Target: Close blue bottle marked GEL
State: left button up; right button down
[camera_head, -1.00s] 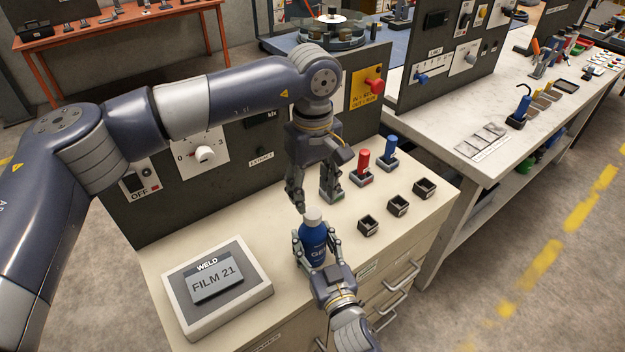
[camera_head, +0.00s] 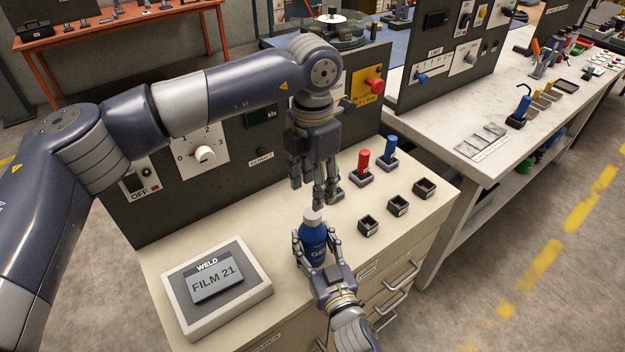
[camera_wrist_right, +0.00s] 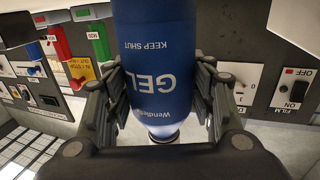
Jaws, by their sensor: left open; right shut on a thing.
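The blue bottle marked GEL (camera_head: 312,239) stands upright over the near edge of the cream bench, with a white top (camera_head: 311,217). My right gripper (camera_head: 315,257) is shut around its body from the front. In the right wrist view the bottle (camera_wrist_right: 155,60) shows upside down, with the label reading GEL and KEEP SHUT, between the fingers of my right gripper (camera_wrist_right: 158,95). My left gripper (camera_head: 314,194) is open, pointing down just above the white top. Whether its fingertips touch the top, I cannot tell.
A FILM 21 display box (camera_head: 216,285) stands to the left. A dark control panel (camera_head: 240,145) rises behind.

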aim_at(313, 212)
pick_arm(q)
jog(key=n, duration=0.4)
jog(key=shift+r+n, duration=0.15)
jog(key=shift+n, duration=0.25)
jog(key=n, duration=0.4)
jog(key=shift+r, duration=0.15)
jog(key=shift+f, duration=4)
jog(key=c, duration=1.1)
jog(key=shift+c, duration=0.2)
